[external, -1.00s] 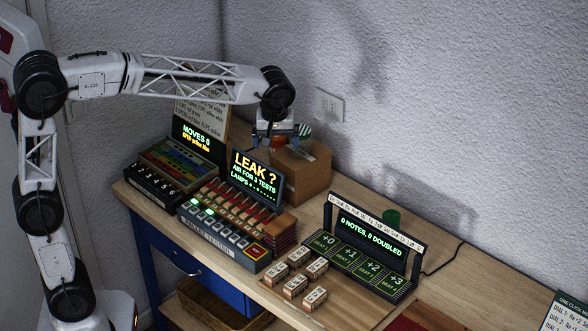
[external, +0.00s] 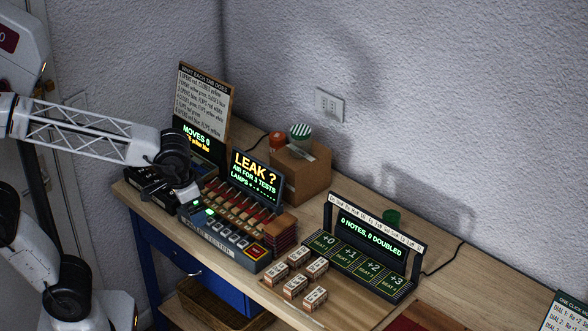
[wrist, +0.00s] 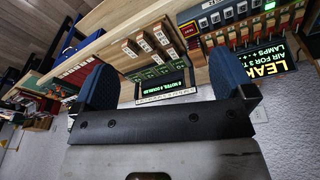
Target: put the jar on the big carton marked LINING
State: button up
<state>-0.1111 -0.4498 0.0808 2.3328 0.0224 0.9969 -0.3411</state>
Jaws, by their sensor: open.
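A jar with a green-and-white striped lid (external: 301,131) sits on top of a brown cardboard carton (external: 301,176) at the back of the bench against the wall. I cannot read any marking on the carton. My gripper (wrist: 166,88) is open and empty in the wrist view, with its blue pads wide apart. In the external view it is low at the left, over the front of the left consoles and well away from the jar; its fingertips are hard to make out there. The wrist view shows neither the jar nor the carton clearly.
The LEAK console (external: 256,176) stands in front of the carton, with the MOVES panel (external: 197,144) to the left. The NOTES rack (external: 370,243) and several small blocks (external: 301,277) are at the right.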

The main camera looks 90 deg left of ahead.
jog(key=s+d+f+m, duration=0.5)
jog(key=s, duration=0.5)
jog(key=shift+s+f+t+h, duration=0.2)
jog(key=shift+s+t+h, duration=0.1)
